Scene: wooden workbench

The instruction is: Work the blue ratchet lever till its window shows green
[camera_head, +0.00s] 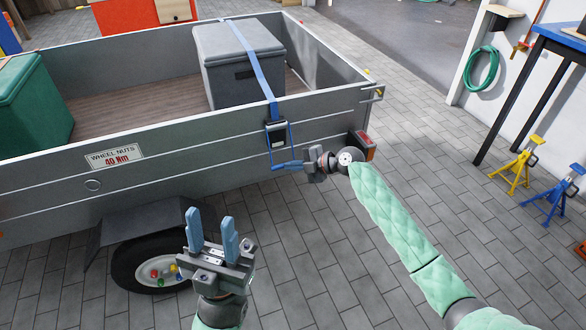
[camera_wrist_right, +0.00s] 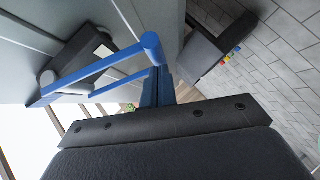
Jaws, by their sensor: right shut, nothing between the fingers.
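The blue ratchet lever (camera_head: 270,150) hangs down and outward from the dark ratchet body (camera_head: 276,134) on the trailer's side wall. In the right wrist view the lever (camera_wrist_right: 105,68) is a blue frame ending in a round crossbar. The ratchet has a small pale patch; I cannot make out any green in it. My right gripper (camera_head: 293,165) is shut and empty at the lever's lower end; its blue fingers (camera_wrist_right: 160,88) show close beside the crossbar, and whether they touch is unclear. My left gripper (camera_head: 211,226) is open and empty, fingers up, away from the lever.
A blue strap (camera_head: 253,58) runs from the ratchet over a grey box (camera_head: 222,80) in the trailer (camera_head: 185,142). A green box (camera_head: 30,105) stands at left. The trailer wheel (camera_head: 130,265) is near my left gripper. Paved floor at right is clear up to the axle stands (camera_head: 520,165).

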